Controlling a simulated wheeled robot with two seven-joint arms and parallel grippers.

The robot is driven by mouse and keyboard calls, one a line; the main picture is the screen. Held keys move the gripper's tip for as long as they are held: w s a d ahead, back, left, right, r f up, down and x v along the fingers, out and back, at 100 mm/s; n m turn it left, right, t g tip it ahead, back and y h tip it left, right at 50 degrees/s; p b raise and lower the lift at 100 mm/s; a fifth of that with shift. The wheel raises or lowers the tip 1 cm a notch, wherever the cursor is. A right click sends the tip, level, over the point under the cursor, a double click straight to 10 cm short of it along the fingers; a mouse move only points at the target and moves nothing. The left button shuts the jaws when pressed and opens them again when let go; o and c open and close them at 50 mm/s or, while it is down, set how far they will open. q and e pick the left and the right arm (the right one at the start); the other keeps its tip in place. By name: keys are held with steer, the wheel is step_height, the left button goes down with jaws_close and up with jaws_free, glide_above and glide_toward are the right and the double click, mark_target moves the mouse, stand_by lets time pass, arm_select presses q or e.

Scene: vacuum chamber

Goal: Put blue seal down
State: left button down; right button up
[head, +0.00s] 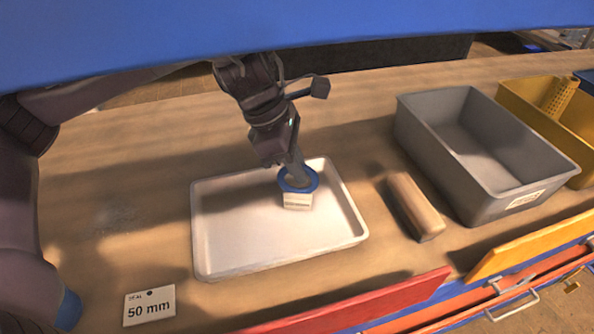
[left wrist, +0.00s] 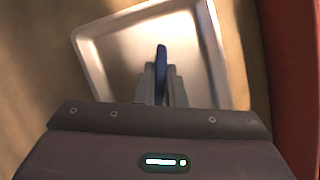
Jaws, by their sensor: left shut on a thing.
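The blue seal (head: 312,184) is a blue ring with a pale tag below it, seen over the right part of a white tray (head: 230,255). My left gripper (head: 298,178) is shut on the seal from above. In the left wrist view the seal (left wrist: 161,62) stands edge-on between the fingers of the left gripper (left wrist: 161,80), with the tray (left wrist: 90,50) below. I cannot tell whether the seal touches the tray floor. My right gripper is not in view.
A tan block (head: 414,207) lies right of the tray. A grey bin (head: 480,150) and a yellow bin (head: 520,97) stand farther right. A "50 mm" card (head: 149,305) lies at front left. Red (head: 350,305) and orange (head: 530,245) strips line the front edge.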

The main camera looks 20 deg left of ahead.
arm_select(q)
steer(key=shift+f, duration=0.8)
steer(key=shift+w, duration=0.1)
steer(key=shift+f, duration=0.15)
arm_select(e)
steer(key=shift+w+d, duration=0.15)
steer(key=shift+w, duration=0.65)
arm_select(q)
steer(key=c, duration=1.5)
jaws_free()
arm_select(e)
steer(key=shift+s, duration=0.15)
